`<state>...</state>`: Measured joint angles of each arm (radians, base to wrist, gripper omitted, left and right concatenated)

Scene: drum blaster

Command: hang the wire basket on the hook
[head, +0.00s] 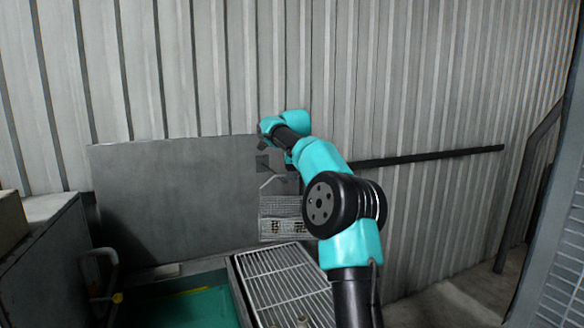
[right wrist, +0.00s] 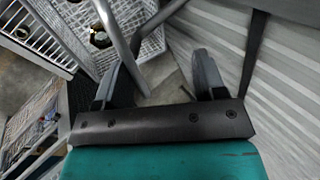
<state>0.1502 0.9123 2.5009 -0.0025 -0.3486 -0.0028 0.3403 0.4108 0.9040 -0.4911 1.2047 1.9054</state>
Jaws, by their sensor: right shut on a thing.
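The wire basket (head: 282,207) is a pale mesh box with a thin raised handle and small brassy items inside. It hangs in front of the grey panel in the head view. My right gripper (head: 277,168) is above it, shut on its handle. In the right wrist view the gripper (right wrist: 160,65) shows from behind. The basket's mesh (right wrist: 148,42) lies beyond the left finger, and the grey handle runs down past that finger. The handle's exact contact is partly hidden by the fingers. I cannot make out the hook in either view. My left gripper is out of view.
A white wire rack (head: 285,280) stands below the basket, beside a green tank (head: 195,308). A grey panel (head: 170,200) stands behind, against a corrugated wall (head: 420,80). A dark bar (head: 440,156) runs along the wall at right. A grey cabinet (head: 45,245) is at left.

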